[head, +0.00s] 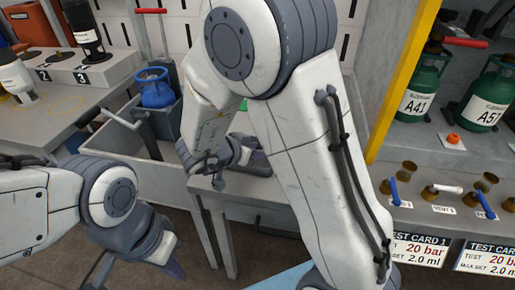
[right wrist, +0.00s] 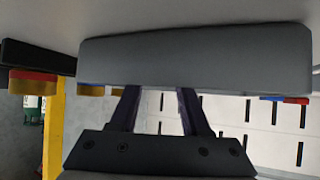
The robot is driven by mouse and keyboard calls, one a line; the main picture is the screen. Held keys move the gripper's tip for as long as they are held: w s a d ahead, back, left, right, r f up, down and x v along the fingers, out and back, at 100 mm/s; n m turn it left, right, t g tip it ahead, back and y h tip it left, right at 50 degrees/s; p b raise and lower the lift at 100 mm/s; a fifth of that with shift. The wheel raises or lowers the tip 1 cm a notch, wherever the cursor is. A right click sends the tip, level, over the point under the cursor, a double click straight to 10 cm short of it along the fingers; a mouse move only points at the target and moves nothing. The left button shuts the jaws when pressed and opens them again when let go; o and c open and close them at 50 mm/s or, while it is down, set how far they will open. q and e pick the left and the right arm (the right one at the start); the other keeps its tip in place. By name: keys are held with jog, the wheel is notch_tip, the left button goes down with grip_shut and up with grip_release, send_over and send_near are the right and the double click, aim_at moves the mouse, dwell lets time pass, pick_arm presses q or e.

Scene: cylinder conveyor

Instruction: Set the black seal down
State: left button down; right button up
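I cannot make out the black seal in either view. My left gripper (head: 138,268) hangs at the lower left of the head view, its fingers spread with nothing seen between them. My right gripper (head: 225,165) is at the grey bench in the middle of the head view, partly hidden by my right arm. In the right wrist view its two dark fingers (right wrist: 160,108) stand apart and reach to a wide grey block (right wrist: 195,58). Their tips are hidden at that block, so I cannot tell whether they hold anything.
A blue cylinder (head: 154,88) stands in a grey bay. A black cylinder (head: 84,28) and a white one (head: 15,76) are at the left bench. Green cylinders (head: 419,88) and brass fittings (head: 429,193) occupy the right shelf, beyond a yellow post (head: 402,82).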

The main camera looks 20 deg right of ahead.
jog(key=shift+r, duration=0.2)
jog(key=p+v, duration=0.3)
jog(key=v, duration=0.7)
jog(key=shift+a+r, duration=0.25)
jog(key=shift+a, duration=0.05)
jog(key=shift+s+a+r+p, duration=0.3)
jog(key=shift+s+a+p, duration=0.05)
jog(key=shift+s+a, duration=0.1)
jog(key=shift+a, duration=0.1)
